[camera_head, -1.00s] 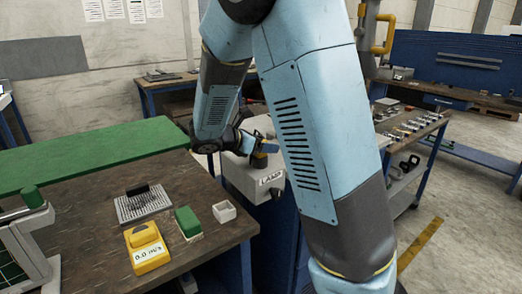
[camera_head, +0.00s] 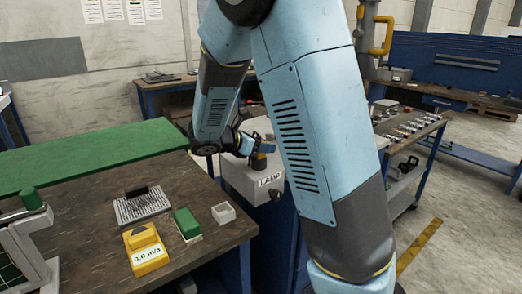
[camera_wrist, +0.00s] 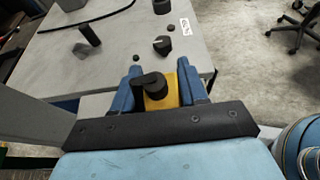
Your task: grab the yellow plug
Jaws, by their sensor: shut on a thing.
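The yellow plug (camera_wrist: 162,100) with a black round top sits between the two blue fingers of my gripper (camera_wrist: 165,92) in the wrist view. The fingers are shut on it, one on each side. In the head view the plug (camera_head: 258,162) shows small at my gripper (camera_head: 262,148), by the grey box marked LAMP (camera_head: 245,180). My arm hides part of this area. I cannot tell whether the plug touches the box.
The box top (camera_wrist: 110,45) carries black knobs and a black post in the wrist view. Left is a brown table (camera_head: 90,235) with a yellow meter (camera_head: 145,250), a green block (camera_head: 187,222) and a small white tray (camera_head: 223,213). A tool bench (camera_head: 410,125) stands right.

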